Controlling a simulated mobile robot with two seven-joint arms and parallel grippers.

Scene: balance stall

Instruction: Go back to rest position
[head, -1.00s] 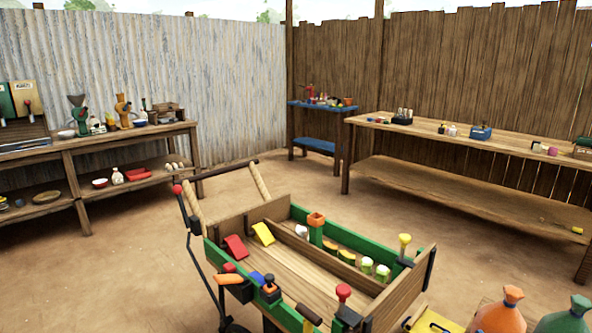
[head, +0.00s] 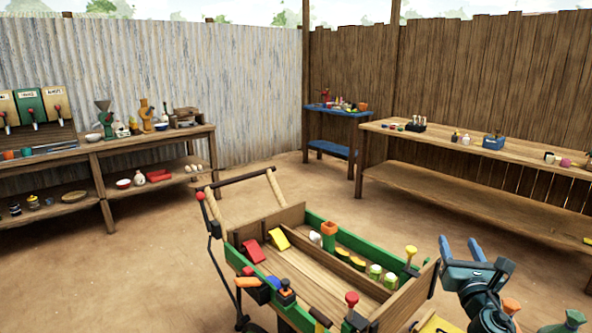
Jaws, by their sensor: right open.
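My right gripper (head: 461,250) shows at the lower right of the head view. Its two blue fingers are apart and point up, with nothing between them. It is just right of the wooden cart (head: 318,272) and does not appear to hold or touch anything. My left gripper is not in view.
The cart holds a red block (head: 253,251), a yellow block (head: 279,238) and several jars. A long wooden table (head: 470,146) stands at right, a blue shelf (head: 338,112) at the back, a wooden bench (head: 150,140) at left. Orange (head: 511,306) and green (head: 574,318) bottle tops show at lower right. Bare ground lies between.

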